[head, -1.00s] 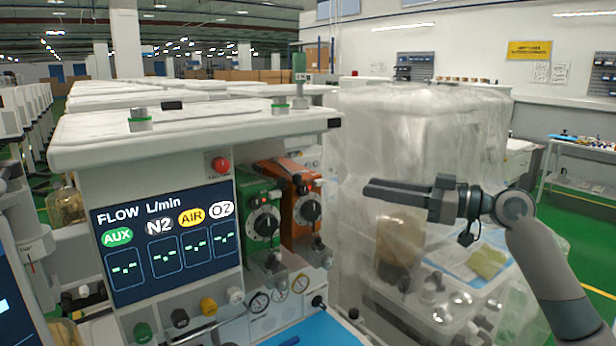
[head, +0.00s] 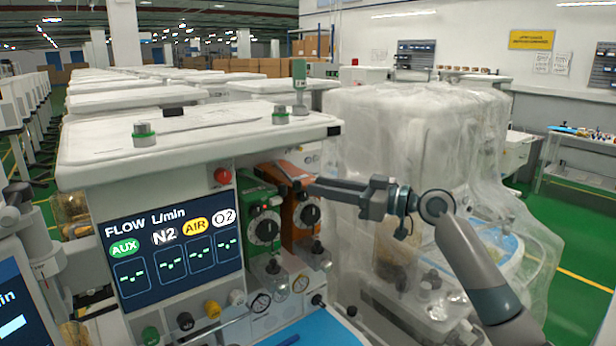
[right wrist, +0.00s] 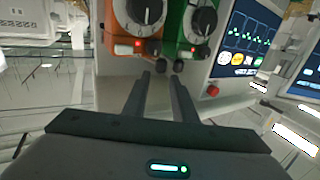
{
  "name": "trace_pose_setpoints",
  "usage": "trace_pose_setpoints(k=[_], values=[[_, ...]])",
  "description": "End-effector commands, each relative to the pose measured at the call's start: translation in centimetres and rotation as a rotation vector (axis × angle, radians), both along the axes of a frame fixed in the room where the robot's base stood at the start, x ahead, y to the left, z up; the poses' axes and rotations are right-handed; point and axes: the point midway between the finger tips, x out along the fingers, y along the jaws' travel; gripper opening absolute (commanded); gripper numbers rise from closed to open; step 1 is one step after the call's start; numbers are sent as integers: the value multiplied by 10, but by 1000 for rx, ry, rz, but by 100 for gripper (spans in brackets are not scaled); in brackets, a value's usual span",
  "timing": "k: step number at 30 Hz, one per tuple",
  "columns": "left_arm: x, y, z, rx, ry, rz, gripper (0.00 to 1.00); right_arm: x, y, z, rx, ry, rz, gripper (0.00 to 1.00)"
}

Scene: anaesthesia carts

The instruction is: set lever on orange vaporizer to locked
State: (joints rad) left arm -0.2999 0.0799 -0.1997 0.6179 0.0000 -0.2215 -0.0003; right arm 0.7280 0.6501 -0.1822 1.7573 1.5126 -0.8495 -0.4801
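The orange vaporizer (head: 298,207) has a black dial and stands right of the green vaporizer (head: 259,207) on the cart front. I cannot tell the lever's setting. My right gripper (head: 303,184) reaches in from the right at the orange vaporizer's upper part, covering some of it. In the wrist view its two fingers (right wrist: 161,80) are apart with nothing between them; contact is unclear. My left gripper is not in view.
The flow screen (head: 170,252) is left of the vaporizers, with a red button (head: 222,176) above its right end. The white cart top (head: 200,137) overhangs them. A plastic-wrapped unit (head: 415,125) stands behind my right arm. Gauges and knobs line the cart below.

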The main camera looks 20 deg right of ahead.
Motion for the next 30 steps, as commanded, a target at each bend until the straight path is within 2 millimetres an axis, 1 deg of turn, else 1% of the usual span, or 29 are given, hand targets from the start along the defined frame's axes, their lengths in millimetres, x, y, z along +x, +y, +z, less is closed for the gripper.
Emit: trace_pose_setpoints(k=[1, 6, 9, 13, 21, 22, 23, 24, 25, 30], values=[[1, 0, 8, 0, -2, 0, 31, 6, 7, 4, 3, 0, 2, 25], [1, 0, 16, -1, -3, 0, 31, 21, 22, 3, 2, 1, 0, 25], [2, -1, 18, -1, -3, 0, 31, 26, 28, 2, 1, 0, 0, 25], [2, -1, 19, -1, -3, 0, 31, 29, 32, 1, 0, 0, 1, 25], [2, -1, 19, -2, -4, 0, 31, 30, 32, 0, 0, 0, 0, 25], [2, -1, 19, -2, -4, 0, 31, 29, 32, 0, 0, 0, 0, 22], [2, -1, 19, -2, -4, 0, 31, 29, 32, 0, 0, 0, 0, 15], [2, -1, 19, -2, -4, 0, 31, 29, 32, 0, 0, 0, 0, 6], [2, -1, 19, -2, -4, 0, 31, 29, 32, 0, 0, 0, 0, 0], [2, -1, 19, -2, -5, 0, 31, 29, 32, 0, 0, 0, 0, 0]])
